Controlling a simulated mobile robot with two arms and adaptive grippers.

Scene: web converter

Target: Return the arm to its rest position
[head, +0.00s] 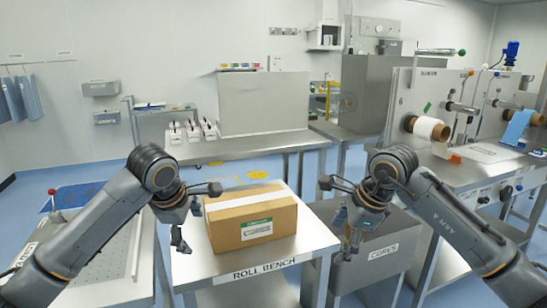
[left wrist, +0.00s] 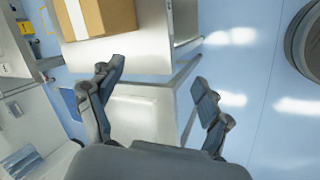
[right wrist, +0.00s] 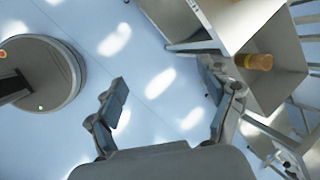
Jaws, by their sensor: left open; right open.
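My left gripper (head: 198,217) hangs to the left of a cardboard box in the head view. It is open and empty, and its spread fingers also show in the left wrist view (left wrist: 155,95). My right gripper (head: 338,220) hangs to the right of the box, open and empty. Its spread fingers also show in the right wrist view (right wrist: 165,85), with floor between them. Both arms are bent at the elbow and come in from the lower corners of the head view.
The closed cardboard box (head: 250,220) stands on the roll bench (head: 262,277), between my grippers. A grey cores bin (head: 378,255) is right of the bench. A converting machine (head: 440,105) with rolls stands at right. A steel table (head: 235,147) is behind. Blue floor shows between furniture.

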